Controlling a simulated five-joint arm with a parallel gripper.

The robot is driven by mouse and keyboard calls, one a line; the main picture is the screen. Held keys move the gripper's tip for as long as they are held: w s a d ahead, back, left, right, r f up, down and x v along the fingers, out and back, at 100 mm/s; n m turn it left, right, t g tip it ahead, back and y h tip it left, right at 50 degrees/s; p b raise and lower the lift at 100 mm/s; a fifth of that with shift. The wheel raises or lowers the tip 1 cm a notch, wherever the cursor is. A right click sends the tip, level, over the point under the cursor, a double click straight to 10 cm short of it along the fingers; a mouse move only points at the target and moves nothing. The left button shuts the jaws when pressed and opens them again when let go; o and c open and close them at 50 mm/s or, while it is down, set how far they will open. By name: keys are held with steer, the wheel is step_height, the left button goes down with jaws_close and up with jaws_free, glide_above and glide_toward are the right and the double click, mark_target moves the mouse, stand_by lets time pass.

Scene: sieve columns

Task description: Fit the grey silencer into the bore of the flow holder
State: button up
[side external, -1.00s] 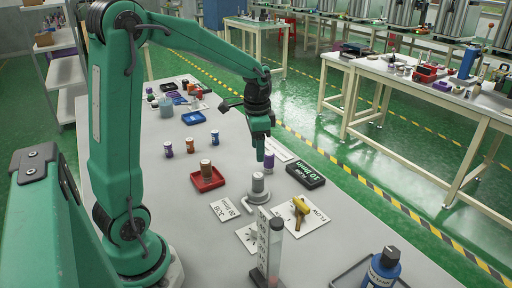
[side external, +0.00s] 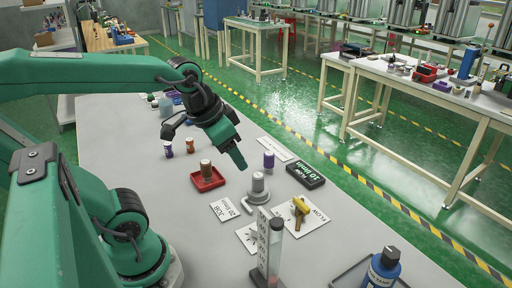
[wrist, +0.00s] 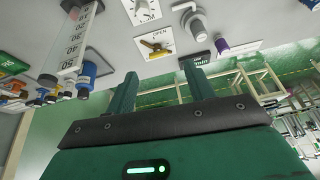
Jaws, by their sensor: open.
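A grey upright holder (side external: 258,187) with a round foot stands mid-table, right of the red tray, with a grey cylindrical top. It also shows at the top of the wrist view (wrist: 194,22). I cannot tell whether that top is a separate grey silencer or part of the holder; the bore cannot be made out. My gripper (side external: 241,165) is above the table, tilted down to the right, just left of and behind the holder in the picture. In the wrist view my gripper (wrist: 158,75) has its fingers apart with nothing between them.
A brown-and-white cylinder (side external: 206,168) stands in the red tray (side external: 208,184). A purple cylinder (side external: 268,160) and a black flow display (side external: 305,174) are behind the holder. A yellow valve handle (side external: 299,208) and clear flow tube (side external: 274,245) stand nearer. The front-left tabletop is clear.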

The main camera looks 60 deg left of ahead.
steer(key=shift+s+d+n+t, duration=0.15)
steer(key=shift+s+d, duration=0.1)
steer(key=shift+s, duration=0.25)
steer(key=shift+s+d+n+t, duration=0.15)
steer(key=shift+s+d, duration=0.05)
steer(key=shift+s, duration=0.3)
